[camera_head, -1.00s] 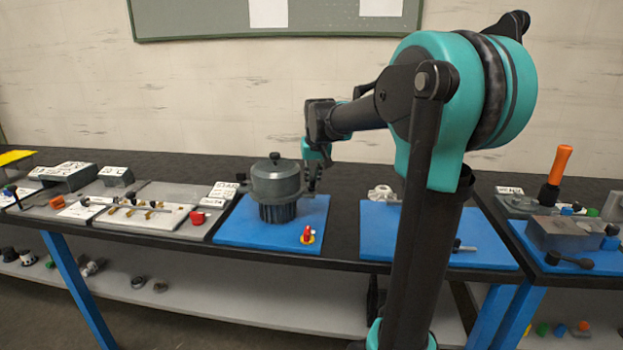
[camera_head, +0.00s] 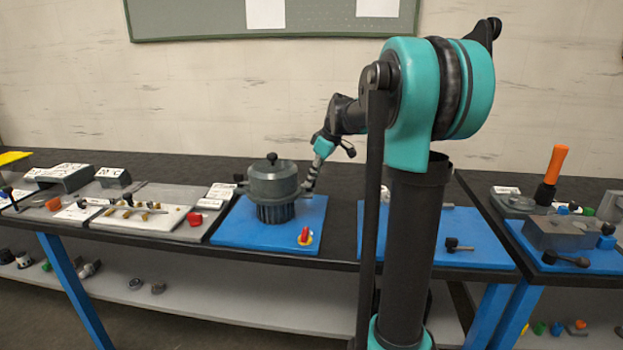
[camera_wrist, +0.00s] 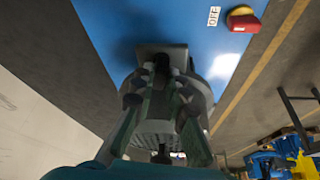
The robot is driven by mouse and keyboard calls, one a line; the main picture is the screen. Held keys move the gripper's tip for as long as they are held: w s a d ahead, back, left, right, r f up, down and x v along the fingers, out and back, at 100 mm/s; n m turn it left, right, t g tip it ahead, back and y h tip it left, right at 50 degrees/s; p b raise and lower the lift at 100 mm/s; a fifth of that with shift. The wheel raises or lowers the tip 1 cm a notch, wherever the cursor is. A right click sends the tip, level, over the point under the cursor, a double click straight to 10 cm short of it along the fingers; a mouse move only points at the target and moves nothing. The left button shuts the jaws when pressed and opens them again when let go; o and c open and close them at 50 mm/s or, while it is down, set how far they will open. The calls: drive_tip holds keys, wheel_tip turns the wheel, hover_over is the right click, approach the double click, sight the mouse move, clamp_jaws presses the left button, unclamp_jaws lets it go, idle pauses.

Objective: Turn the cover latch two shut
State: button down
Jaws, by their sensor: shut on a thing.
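A dark grey round housing with a lidded cover (camera_head: 274,184) and a black top knob stands on a blue mat (camera_head: 235,232). My gripper (camera_head: 309,184) is at the right side of the cover, with my wrist leaning up to the right. In the wrist view my gripper (camera_wrist: 161,72) is shut on a small dark piece, the cover latch (camera_wrist: 162,62), at the cover's edge. The fingers hide most of the latch, so its exact angle cannot be told. Another small dark piece (camera_head: 240,178) sticks out at the cover's left side.
A red switch (camera_head: 304,235) on a yellow base sits on the mat's front right; an OFF label (camera_wrist: 214,16) is beside it in the wrist view. A tray of small parts (camera_head: 140,217) lies to the left. Another blue mat (camera_head: 480,252) lies to the right.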

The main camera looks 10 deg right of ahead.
drive_tip(key=shift+w+d+n+g+y, duration=0.15)
drive_tip(key=shift+n+g, duration=0.15)
drive_tip(key=shift+n, duration=0.4)
drive_tip(key=shift+a+n+g+y, duration=0.15)
drive_tip(key=shift+n+g, duration=0.15)
drive_tip(key=shift+n, duration=0.4)
drive_tip(key=shift+d, duration=0.1)
drive_tip(key=c, duration=1.8)
unclamp_jaws()
drive_tip(key=v, duration=1.2)
